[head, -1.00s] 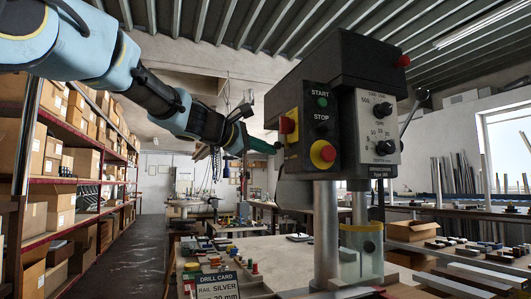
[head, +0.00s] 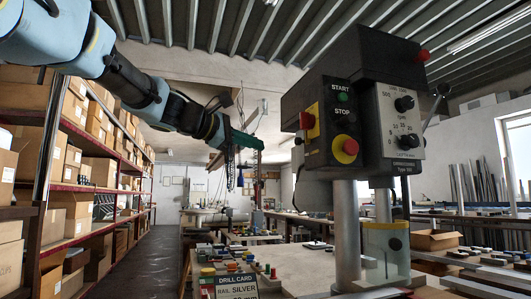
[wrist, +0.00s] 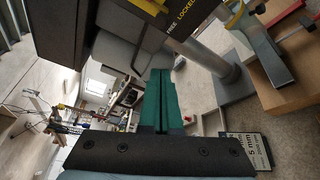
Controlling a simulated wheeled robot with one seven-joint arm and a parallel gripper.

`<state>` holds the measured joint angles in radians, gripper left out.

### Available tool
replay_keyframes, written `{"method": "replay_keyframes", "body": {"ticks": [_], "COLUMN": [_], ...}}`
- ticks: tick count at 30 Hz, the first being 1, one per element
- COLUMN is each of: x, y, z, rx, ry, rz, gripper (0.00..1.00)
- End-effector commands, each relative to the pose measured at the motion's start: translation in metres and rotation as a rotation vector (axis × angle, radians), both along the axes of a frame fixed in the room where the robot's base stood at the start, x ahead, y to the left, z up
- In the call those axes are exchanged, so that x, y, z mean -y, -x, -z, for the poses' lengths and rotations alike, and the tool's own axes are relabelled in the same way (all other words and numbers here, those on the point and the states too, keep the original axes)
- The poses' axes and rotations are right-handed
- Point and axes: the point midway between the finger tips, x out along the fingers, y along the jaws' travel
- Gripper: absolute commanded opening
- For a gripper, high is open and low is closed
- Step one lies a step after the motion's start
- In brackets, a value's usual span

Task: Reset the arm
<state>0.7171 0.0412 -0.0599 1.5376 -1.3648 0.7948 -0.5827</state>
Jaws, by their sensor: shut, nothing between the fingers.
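My arm (head: 150,90) reaches in from the upper left of the head view. My gripper (head: 262,143) has green fingers, which are shut with nothing between them. They point right, toward the drill press (head: 392,70), with a small gap in the picture between the tips and its side. The press has a black head with a green START button (head: 343,97), a black STOP button (head: 343,115) and a red knob on a yellow plate (head: 350,147). In the wrist view the shut fingers (wrist: 160,75) show in the middle.
A drill card (head: 237,285) stands on the bench among small coloured parts. A shelf of cardboard boxes (head: 75,195) lines the left. An open carton (head: 435,240) sits at the right. The aisle floor (head: 140,270) is clear.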

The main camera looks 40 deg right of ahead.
Motion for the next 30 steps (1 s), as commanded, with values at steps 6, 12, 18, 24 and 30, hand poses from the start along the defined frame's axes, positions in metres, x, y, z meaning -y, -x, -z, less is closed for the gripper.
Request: {"method": "replay_keyframes", "body": {"ticks": [6, 12, 18, 24, 30], "x": [-0.004, -0.004, -0.004, -0.016, -0.077], "y": [0.0, 0.0, 0.0, -0.021, -0.077], "z": [-0.001, -0.001, -0.001, 0.028, 0.128], "rx": [0.0, 0.0, 0.0, 0.034, 0.153], "ry": [0.0, 0.0, 0.0, -0.075, -0.348], "rz": [0.0, 0.0, 0.0, -0.043, -0.145], "gripper": [0.0, 0.0, 0.0, 0.0, 0.0]}}
